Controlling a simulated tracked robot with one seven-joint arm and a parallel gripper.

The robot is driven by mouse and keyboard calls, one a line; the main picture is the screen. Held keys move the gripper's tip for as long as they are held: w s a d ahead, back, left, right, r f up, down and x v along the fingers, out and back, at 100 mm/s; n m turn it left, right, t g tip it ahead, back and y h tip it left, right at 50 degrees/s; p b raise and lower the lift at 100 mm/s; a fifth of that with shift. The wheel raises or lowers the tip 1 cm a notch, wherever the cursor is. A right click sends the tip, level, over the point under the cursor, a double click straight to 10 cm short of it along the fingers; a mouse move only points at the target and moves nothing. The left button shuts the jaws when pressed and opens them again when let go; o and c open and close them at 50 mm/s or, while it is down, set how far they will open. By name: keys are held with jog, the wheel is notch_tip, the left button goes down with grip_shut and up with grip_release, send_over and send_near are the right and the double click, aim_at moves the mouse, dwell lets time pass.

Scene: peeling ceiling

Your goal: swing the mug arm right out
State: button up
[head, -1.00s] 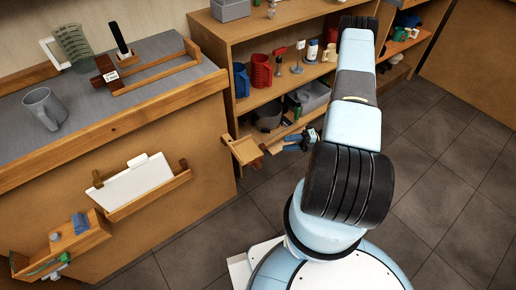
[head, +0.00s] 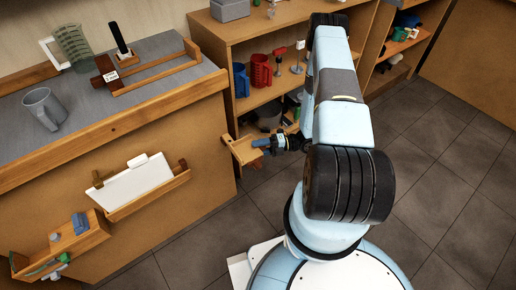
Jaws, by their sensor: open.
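The mug arm appears to be the small wooden piece (head: 243,151) that juts from the right end of the counter, with a short upright at its left end. In the head view it stands out over the floor in front of the shelves. My gripper (head: 258,143) is at its right part, with blue fingers over or against the wood; I cannot tell whether they touch. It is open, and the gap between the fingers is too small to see. A grey mug (head: 45,108) stands on the counter at the left, well away from my gripper.
The counter (head: 150,55) holds a clear jug (head: 75,46) and a wooden rack. A white tray (head: 140,188) and a small wooden box (head: 78,238) hang on its front. A wooden shelf unit (head: 262,35) stands behind my arm. The tiled floor (head: 215,240) is clear.

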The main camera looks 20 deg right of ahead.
jog(key=shift+a, duration=0.2)
grip_shut()
dwell(0.5)
